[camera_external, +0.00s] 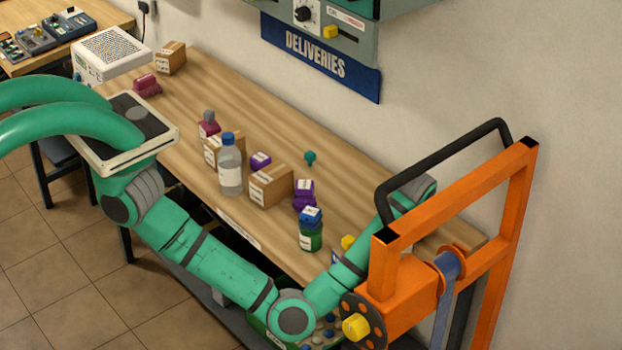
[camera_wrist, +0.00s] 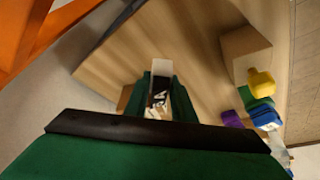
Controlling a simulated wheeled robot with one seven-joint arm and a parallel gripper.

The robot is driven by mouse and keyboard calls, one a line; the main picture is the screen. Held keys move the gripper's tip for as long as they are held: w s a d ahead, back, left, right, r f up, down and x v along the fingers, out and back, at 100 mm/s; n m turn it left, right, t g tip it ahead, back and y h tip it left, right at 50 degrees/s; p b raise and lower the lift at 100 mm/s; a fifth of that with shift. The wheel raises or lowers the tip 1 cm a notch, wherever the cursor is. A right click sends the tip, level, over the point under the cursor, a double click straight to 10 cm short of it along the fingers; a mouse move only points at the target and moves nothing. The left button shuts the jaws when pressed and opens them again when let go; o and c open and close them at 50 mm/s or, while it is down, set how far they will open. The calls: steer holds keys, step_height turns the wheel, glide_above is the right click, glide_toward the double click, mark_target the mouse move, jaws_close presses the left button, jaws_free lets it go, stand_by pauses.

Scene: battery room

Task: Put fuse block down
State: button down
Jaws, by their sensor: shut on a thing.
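My gripper (camera_wrist: 160,92) is shut on the fuse block (camera_wrist: 158,72), a small block with a pale top and a black face with white lettering. The block sits between the two green fingers in the wrist view, over the wooden bench (camera_wrist: 125,58). I cannot tell whether its underside touches the bench. In the outside view my arm reaches to the right end of the bench (camera_external: 365,178). There the orange frame hides part of my arm, and I cannot make out the fuse block.
An orange frame (camera_external: 515,205) with a black handle stands at right, close to my arm. A green bottle (camera_external: 311,236), cardboard box (camera_external: 268,188), clear bottle (camera_external: 230,170) and purple items (camera_external: 304,188) stand along the bench. The bench's back strip is mostly clear.

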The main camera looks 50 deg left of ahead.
steer(key=shift+f, duration=3.4)
steer(key=c, duration=1.5)
jaws_free()
steer(key=shift+f, duration=0.1)
steer(key=r, duration=1)
steer(key=shift+s+d, duration=0.4)
